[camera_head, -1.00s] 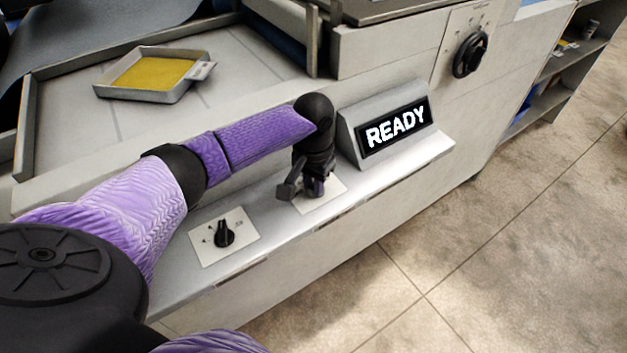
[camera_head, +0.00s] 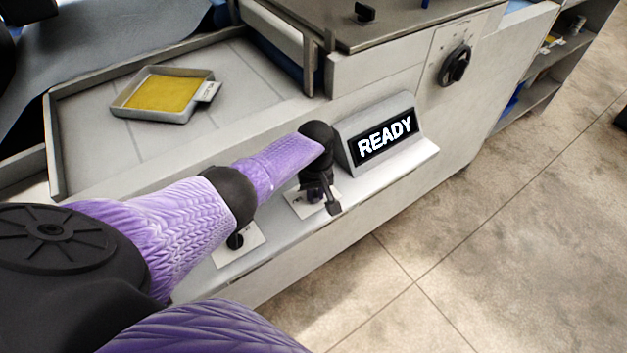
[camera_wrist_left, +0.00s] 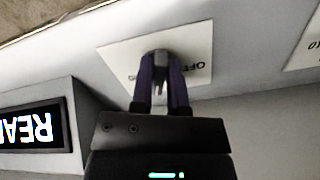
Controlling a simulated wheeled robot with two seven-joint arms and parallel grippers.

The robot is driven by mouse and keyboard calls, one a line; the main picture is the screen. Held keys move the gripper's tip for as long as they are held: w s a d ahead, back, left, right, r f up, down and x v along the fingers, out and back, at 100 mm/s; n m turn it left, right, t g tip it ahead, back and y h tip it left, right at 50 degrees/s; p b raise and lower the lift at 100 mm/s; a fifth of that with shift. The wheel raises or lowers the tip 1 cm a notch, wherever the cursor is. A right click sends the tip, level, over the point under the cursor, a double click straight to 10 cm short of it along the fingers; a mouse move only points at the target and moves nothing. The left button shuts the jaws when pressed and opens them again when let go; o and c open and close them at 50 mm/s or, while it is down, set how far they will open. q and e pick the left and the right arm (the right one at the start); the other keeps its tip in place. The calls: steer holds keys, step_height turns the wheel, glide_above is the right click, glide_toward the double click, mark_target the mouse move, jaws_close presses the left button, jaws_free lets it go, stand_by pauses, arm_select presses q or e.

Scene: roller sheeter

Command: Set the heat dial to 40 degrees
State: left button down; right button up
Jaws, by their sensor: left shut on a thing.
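My left gripper (camera_head: 317,192) points straight down at a small white dial plate (camera_head: 296,203) on the machine's front ledge, left of the READY display. In the left wrist view, the fingers (camera_wrist_left: 161,75) are shut on a dial knob (camera_wrist_left: 161,56) in the middle of its white plate (camera_wrist_left: 115,57). The fingers hide most of the knob and where it points. "OFF" shows upside down on the plate; other marks are covered or too small to read. My right gripper is not in view.
The READY display (camera_head: 386,137) stands close right of the left gripper. A second small dial (camera_head: 236,241) is partly behind my left arm. A larger black dial (camera_head: 454,65) is on the panel farther right. A tray with yellow contents (camera_head: 190,116) lies behind.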

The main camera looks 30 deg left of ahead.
arm_select(q)
steer(key=n, duration=0.3)
steer(key=n+p, duration=0.1)
steer(key=shift+w+d+r+n, duration=0.1)
steer(key=shift+w+n, duration=0.15)
steer(key=shift+n, duration=0.05)
steer(key=shift+w+n, duration=0.2)
steer(key=shift+n, duration=1.8)
steer(key=c, duration=0.6)
jaws_free()
step_height(320, 180, up, 10)
steer(key=p, duration=0.8)
